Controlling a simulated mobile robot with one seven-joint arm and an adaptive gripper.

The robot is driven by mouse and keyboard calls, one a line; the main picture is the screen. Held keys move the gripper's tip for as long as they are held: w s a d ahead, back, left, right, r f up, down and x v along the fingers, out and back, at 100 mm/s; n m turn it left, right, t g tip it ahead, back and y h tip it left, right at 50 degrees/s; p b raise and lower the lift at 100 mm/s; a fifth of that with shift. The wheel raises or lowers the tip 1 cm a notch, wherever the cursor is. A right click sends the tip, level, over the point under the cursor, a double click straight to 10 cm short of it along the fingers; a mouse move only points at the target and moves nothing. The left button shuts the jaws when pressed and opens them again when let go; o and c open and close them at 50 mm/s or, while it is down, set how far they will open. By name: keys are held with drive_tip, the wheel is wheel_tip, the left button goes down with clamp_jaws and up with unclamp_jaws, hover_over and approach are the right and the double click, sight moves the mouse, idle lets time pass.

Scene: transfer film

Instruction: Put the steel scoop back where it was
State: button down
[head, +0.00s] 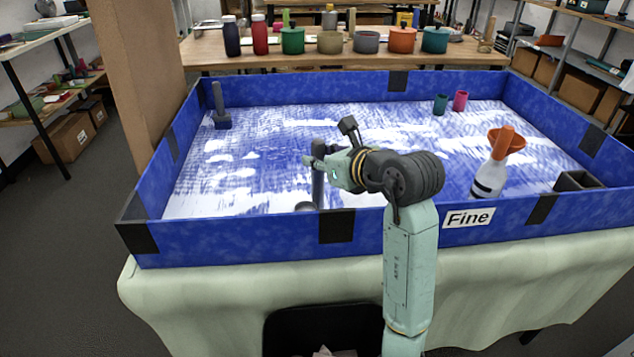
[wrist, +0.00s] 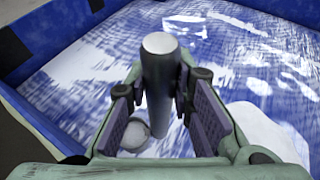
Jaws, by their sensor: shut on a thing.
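The steel scoop shows as an upright grey handle (head: 318,185) at the near-left middle of the blue-walled tray. In the wrist view the handle (wrist: 160,80) stands between the finger pads, its round top toward the camera. A rounded grey part at its foot (wrist: 135,135), apparently the bowl, is partly hidden by the left finger in the wrist view and by the tray's front wall in the head view. My gripper (head: 322,162) is shut on the handle. I cannot tell whether the foot touches the tray floor.
The blue tray (head: 270,235) has a white and blue streaked floor and a "Fine" label in front. A dark block with a post (head: 221,110) stands back left.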

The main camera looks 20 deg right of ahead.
sight(322, 178)
drive_tip(key=shift+f+p, duration=0.3)
drive_tip(key=shift+f, duration=2.05)
